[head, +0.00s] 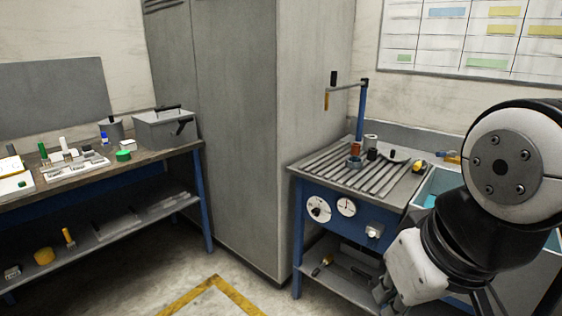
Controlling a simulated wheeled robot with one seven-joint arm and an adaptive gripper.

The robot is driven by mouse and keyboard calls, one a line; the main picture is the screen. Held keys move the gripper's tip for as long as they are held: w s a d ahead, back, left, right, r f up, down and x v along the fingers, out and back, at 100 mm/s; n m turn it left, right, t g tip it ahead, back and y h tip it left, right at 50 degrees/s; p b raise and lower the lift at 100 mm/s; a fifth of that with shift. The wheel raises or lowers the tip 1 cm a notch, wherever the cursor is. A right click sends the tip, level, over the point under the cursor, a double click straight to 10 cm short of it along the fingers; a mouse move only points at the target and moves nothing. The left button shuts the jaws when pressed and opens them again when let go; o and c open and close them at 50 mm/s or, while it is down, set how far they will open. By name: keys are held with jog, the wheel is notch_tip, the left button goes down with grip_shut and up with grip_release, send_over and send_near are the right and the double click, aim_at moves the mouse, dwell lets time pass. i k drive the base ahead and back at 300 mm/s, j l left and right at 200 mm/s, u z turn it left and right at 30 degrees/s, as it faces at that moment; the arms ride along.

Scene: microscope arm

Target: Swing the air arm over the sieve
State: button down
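The air arm (345,86) is a dark horizontal bar on top of a blue post (361,112) at the back of the slatted bench. It reaches out to the left, with a black upright knob (334,77) and a yellow-brown tip (326,101) hanging at its free end. A small blue-grey ring (354,162), possibly the sieve, sits near the post's foot with a copper-coloured cylinder (355,148) at it. The hanging tip is left of the ring, not above it. My gripper (384,292) is low at the front, well apart from the arm; its fingers are mostly hidden.
The slatted bench top (335,176) also holds a dark roll (372,154) and a yellow-black tool (417,165). A sink (437,185) adjoins on the right, partly behind my arm. A tall grey cabinet (240,130) stands left. A cluttered workbench (110,176) is farther left. Open floor lies between.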

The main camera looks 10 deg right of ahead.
aim_at(364, 83)
jog(key=i+z, duration=0.1)
jog(key=i, duration=0.8)
